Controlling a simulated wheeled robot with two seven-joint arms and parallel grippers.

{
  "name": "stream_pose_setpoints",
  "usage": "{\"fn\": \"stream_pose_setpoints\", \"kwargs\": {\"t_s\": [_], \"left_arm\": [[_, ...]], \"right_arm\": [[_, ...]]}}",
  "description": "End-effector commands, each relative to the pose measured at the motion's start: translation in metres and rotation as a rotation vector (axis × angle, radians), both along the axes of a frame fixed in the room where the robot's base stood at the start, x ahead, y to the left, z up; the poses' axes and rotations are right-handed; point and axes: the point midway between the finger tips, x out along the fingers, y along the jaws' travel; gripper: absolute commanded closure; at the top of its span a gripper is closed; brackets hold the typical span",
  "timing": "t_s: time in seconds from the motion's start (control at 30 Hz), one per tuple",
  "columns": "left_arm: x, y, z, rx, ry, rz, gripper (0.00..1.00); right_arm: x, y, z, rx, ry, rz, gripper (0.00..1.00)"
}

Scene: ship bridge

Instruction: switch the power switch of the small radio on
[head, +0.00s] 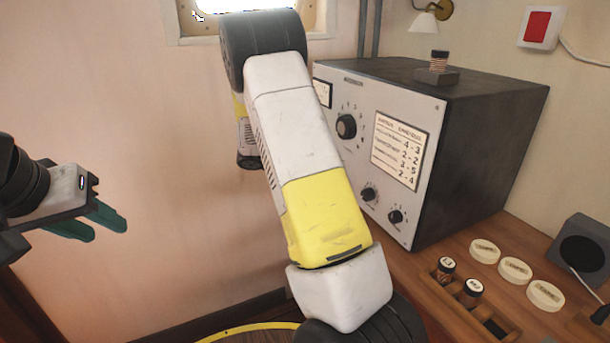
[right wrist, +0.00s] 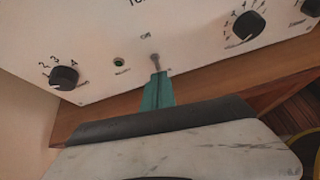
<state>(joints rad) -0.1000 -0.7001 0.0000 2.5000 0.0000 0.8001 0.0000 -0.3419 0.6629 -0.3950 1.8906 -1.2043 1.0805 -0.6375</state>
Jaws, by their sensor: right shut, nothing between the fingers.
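In the right wrist view a pale radio panel (right wrist: 95,60) carries a small metal toggle switch (right wrist: 155,58) with tiny lettering above and below it. Whether its lever is up or down is hard to tell. My right gripper (right wrist: 157,77) is shut and empty, its teal tips just below the switch lever; I cannot tell whether they touch it. In the head view that gripper is hidden behind my right arm. My left gripper (head: 108,231) is open and empty at the left, away from the equipment.
A green lamp (right wrist: 119,62) and a black knob (right wrist: 63,77) are left of the switch, another knob (right wrist: 248,24) right. A large dark cabinet (head: 480,130) stands on the wooden desk (head: 420,275), beside jars (head: 444,268), round lids (head: 546,295) and a speaker (head: 583,248).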

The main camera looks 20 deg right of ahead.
Motion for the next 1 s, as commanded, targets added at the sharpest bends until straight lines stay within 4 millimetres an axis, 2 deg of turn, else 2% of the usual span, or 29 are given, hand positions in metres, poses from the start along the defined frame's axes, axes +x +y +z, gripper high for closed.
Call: {"fn": "stream_pose_setpoints", "kwargs": {"t_s": [0.3, 0.57, 1.0], "left_arm": [[0.000, 0.000, 0.000, 0.000, 0.000, 0.000, 0.64], [0.000, 0.000, 0.000, 0.000, 0.000, 0.000, 0.64], [0.000, 0.000, 0.000, 0.000, 0.000, 0.000, 0.64]], "right_arm": [[0.000, -0.003, 0.013, 0.213, 0.015, -0.003, 1.00], [0.000, -0.002, 0.012, 0.205, 0.017, -0.001, 1.00], [0.000, -0.001, 0.027, 0.204, 0.017, 0.000, 1.00]]}}
